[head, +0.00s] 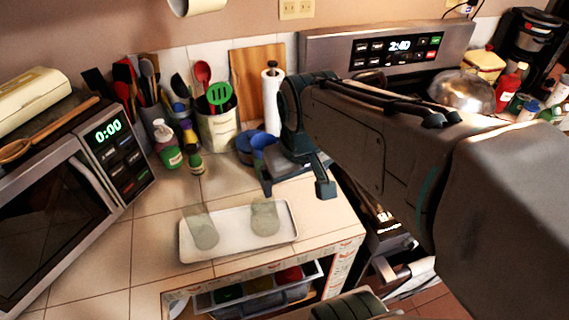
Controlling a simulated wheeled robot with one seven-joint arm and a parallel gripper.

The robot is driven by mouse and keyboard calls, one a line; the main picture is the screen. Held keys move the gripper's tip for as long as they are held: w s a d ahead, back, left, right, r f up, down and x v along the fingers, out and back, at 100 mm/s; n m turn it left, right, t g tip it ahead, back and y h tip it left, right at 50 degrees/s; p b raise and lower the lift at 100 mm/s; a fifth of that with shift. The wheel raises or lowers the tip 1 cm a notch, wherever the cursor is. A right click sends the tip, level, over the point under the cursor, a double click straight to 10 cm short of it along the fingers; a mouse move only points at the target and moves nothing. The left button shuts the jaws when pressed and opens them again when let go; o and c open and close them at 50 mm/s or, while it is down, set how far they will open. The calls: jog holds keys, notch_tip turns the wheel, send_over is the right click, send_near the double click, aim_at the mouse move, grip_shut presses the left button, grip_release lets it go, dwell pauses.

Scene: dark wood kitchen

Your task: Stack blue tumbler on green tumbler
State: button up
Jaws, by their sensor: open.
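Two see-through tumblers stand on a white tray on the tiled counter. The left tumbler (203,231) is pale grey-green and looks slightly slanted in the view. The right tumbler (265,217) is also pale green-grey. Their tints are too faint to tell which is the blue one and which is the green one. My gripper (296,188) is open, with its two fingers spread, behind and to the right of the right tumbler. It touches neither tumbler, and I see nothing held between its fingers.
The white tray (236,249) lies near the counter's front edge, above an open drawer (262,290). A microwave (50,215) stands left. Blue cups (262,142), a utensil crock (219,135) and bottles (170,155) stand behind. The counter left of the tray is clear.

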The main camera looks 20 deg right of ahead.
jog(key=shift+m, duration=0.6)
jog(key=s+f, duration=0.2)
jog(key=s, duration=0.1)
jog(key=shift+s+f, duration=0.1)
jog(key=shift+s, duration=0.15)
dwell(0.5)
